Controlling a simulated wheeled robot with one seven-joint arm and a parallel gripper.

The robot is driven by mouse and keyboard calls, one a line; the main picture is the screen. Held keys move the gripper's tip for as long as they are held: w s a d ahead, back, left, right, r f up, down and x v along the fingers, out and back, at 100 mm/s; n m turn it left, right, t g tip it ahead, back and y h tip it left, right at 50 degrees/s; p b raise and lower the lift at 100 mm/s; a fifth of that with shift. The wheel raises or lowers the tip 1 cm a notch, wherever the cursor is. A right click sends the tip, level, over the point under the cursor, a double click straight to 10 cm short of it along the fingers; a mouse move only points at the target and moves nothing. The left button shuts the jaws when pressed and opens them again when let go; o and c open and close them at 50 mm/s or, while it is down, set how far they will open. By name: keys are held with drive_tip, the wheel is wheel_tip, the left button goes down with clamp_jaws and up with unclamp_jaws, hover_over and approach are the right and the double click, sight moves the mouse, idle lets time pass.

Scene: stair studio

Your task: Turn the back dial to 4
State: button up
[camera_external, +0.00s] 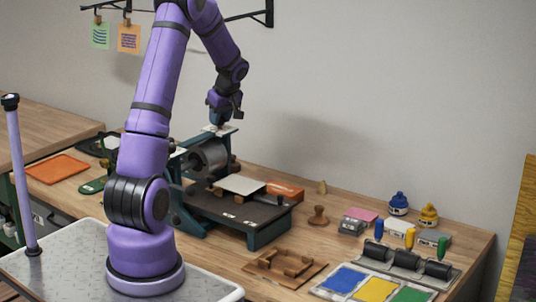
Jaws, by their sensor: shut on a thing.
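A dark green printing press (255,234) with a grey roller (209,158) stands on the wooden bench behind my arm. My gripper (220,121) points down at the small plate (219,130) on top of the press, above the roller. It is shut on the back dial there; the dial is small and mostly hidden by the fingers. Its numbers and pointer are too small to read from here. A second dial cannot be made out clearly, as my arm covers the near side of the press.
To the right are ink bottles (398,203), a wooden stamp (319,216), rollers (407,260) and a colour tray (374,288). An orange tray (57,169) lies left.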

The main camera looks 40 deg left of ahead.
drive_tip(key=m+t, duration=0.1)
drive_tip(key=m, duration=0.2)
drive_tip(key=m+t+h, duration=0.1)
drive_tip(key=m, duration=0.3)
drive_tip(key=shift+s+a+h, duration=0.1)
drive_tip(key=shift+h, duration=0.2)
drive_tip(key=m+h, duration=0.1)
drive_tip(key=m, duration=0.2)
drive_tip(key=m+t+h, duration=0.1)
drive_tip(key=m, duration=0.2)
drive_tip(key=shift+a+m, duration=0.15)
drive_tip(key=shift+m, duration=0.15)
drive_tip(key=m+h, duration=0.1)
drive_tip(key=m, duration=0.2)
drive_tip(key=shift+m+h, duration=0.3)
drive_tip(key=shift+h, duration=0.1)
drive_tip(key=m+h, duration=0.1)
drive_tip(key=m, duration=0.2)
drive_tip(key=shift+m, duration=0.3)
drive_tip(key=m+g+h, duration=0.1)
drive_tip(key=m, duration=0.2)
drive_tip(key=m+g+h, duration=0.1)
drive_tip(key=m, duration=0.2)
drive_tip(key=shift+a+m, duration=0.1)
drive_tip(key=shift+m, duration=0.2)
drive_tip(key=o, duration=0.9)
